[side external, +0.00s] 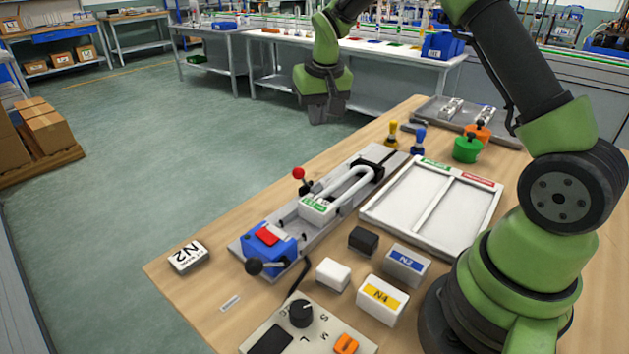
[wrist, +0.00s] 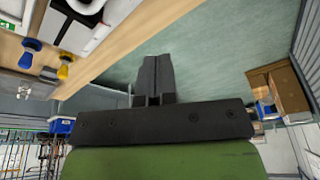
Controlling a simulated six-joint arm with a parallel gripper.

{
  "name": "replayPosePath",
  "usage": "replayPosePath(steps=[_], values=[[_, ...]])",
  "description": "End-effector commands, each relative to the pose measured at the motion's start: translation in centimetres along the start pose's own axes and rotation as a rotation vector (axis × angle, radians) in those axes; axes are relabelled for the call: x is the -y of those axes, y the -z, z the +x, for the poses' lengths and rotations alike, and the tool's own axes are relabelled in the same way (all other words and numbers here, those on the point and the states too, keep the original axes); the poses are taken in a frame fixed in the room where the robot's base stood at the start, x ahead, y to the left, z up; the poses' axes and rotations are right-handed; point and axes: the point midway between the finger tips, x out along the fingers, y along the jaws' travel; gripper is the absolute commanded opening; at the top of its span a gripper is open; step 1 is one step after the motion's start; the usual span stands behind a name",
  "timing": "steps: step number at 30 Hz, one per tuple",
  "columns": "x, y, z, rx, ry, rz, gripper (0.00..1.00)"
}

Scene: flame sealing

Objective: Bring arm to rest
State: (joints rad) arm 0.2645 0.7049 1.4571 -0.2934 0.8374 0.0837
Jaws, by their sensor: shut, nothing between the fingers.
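My gripper (side external: 322,112) hangs in the air beyond the far left edge of the wooden table (side external: 215,335), above the green floor. Its dark fingers point down and stay clear of everything on the table. In the wrist view my gripper (wrist: 157,58) shows its fingers closed together with nothing between them. The sealing fixture (side external: 325,210), with a red ball lever and a blue block, lies on the table in front of it and is not touched.

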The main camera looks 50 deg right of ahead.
Motion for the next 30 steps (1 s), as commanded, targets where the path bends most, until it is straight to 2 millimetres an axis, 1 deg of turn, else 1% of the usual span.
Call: replayPosePath(steps=[1, 5, 6, 8, 9, 11, 12, 14, 15, 19, 21, 24, 27, 30], values=[[0.5, -0.4, -1.9, -0.019, 0.016, -0.005, 0.0], [1.6, -2.6, -7.3, -0.059, 0.07, -0.016, 0.0], [1.9, -3.6, -9.0, -0.072, 0.09, -0.02, 0.0], [2.2, -5.2, -11.2, -0.09, 0.118, -0.027, 0.0], [2.3, -6.4, -12.6, -0.101, 0.138, -0.032, 0.0], [2.4, -8.2, -14.6, -0.12, 0.169, -0.038, 0.0], [2.4, -9.6, -15.7, -0.132, 0.189, -0.044, 0.0], [2.3, -11.6, -17.2, -0.148, 0.221, -0.051, 0.0], [2.2, -13.0, -18.0, -0.16, 0.242, -0.057, 0.0], [1.6, -17.5, -19.9, -0.191, 0.311, -0.074, 0.0], [1.2, -19.7, -20.4, -0.205, 0.345, -0.084, 0.0], [0.8, -22.1, -20.6, -0.22, 0.383, -0.094, 0.0], [0.5, -23.5, -20.5, -0.229, 0.409, -0.1, 0.0], [0.3, -24.2, -20.4, -0.233, 0.42, -0.104, 0.0]])
